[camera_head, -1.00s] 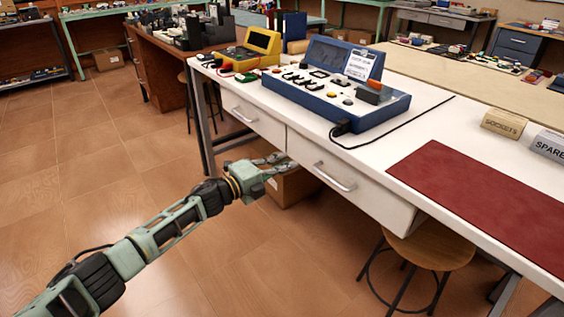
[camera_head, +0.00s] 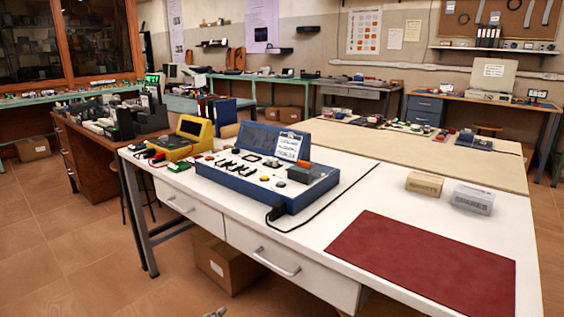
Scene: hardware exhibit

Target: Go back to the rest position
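Only a small grey-green tip, apparently of my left gripper (camera_head: 216,312), shows at the bottom edge of the head view, left of the middle. It is low in front of the white table (camera_head: 385,188), apart from it. Whether its fingers are open or shut is hidden below the frame. My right gripper is not in view.
The white table holds a blue console (camera_head: 262,190), a yellow device (camera_head: 186,139), a red mat (camera_head: 425,262), and two small labelled boxes (camera_head: 425,183) (camera_head: 472,199). A cardboard box (camera_head: 222,262) stands under it. Floor (camera_head: 75,250) is clear at the left.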

